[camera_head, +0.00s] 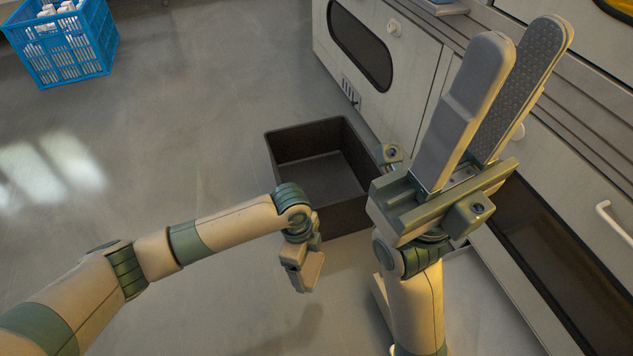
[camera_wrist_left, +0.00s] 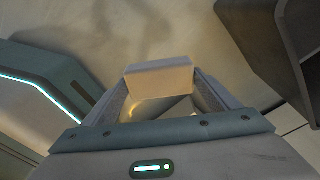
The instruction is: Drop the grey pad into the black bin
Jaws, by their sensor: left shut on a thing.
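The black bin (camera_head: 303,141) stands open and empty on the floor in the middle of the head view. Its dark wall also shows at the upper right of the left wrist view (camera_wrist_left: 262,45). My left gripper (camera_head: 305,274) is beside the bin's near side, outside its rim in the picture. In the left wrist view, its fingers are shut on a pale block (camera_wrist_left: 160,78), which looks like the grey pad, tinted by warm light. The fingers hide its sides. My right gripper (camera_head: 519,42) points up at the right, its fingers apart with nothing between them.
A blue crate (camera_head: 75,52) with white items stands at the far upper left. Pale cabinets (camera_head: 425,55) with a dark window line the right side, close to the bin. The floor (camera_head: 190,130) left of the bin is clear.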

